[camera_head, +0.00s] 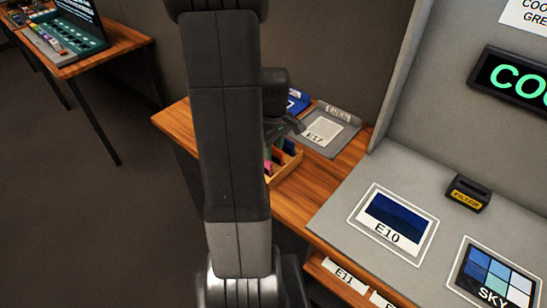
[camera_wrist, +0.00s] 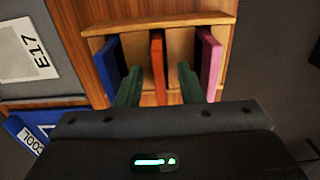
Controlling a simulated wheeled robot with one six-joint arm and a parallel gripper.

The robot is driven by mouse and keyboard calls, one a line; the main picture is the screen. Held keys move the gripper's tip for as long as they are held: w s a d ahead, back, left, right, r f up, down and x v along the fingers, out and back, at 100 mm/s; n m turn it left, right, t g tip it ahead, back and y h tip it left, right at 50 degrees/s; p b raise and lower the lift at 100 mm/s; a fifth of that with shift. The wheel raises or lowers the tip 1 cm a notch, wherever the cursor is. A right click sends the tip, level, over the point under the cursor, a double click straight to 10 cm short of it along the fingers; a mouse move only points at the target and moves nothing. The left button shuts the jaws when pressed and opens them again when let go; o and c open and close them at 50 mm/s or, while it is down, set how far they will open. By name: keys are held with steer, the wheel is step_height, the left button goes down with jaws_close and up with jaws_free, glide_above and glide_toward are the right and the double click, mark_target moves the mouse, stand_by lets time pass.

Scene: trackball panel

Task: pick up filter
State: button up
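A wooden rack (camera_wrist: 180,20) holds upright coloured plates that look like filters. In the wrist view there is a blue one (camera_wrist: 115,56) on the left, an orange one (camera_wrist: 158,62) in the middle and a pink-edged one (camera_wrist: 210,55) on the right. My gripper (camera_wrist: 158,75) is open over the rack. Its two dark green fingers stand apart on either side of the orange filter, with nothing visibly held. In the head view my arm hides much of the gripper and part of the rack (camera_head: 291,167). A black holder labelled FILTER (camera_head: 467,193) is on the grey panel.
The rack stands on a wooden table (camera_head: 300,206). A grey card marked E17 (camera_head: 325,132) and a blue item (camera_head: 298,101) lie behind it. The grey panel on the right carries an E10 picture (camera_head: 396,222) and a SKY picture (camera_head: 497,278).

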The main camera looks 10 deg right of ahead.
jaws_close()
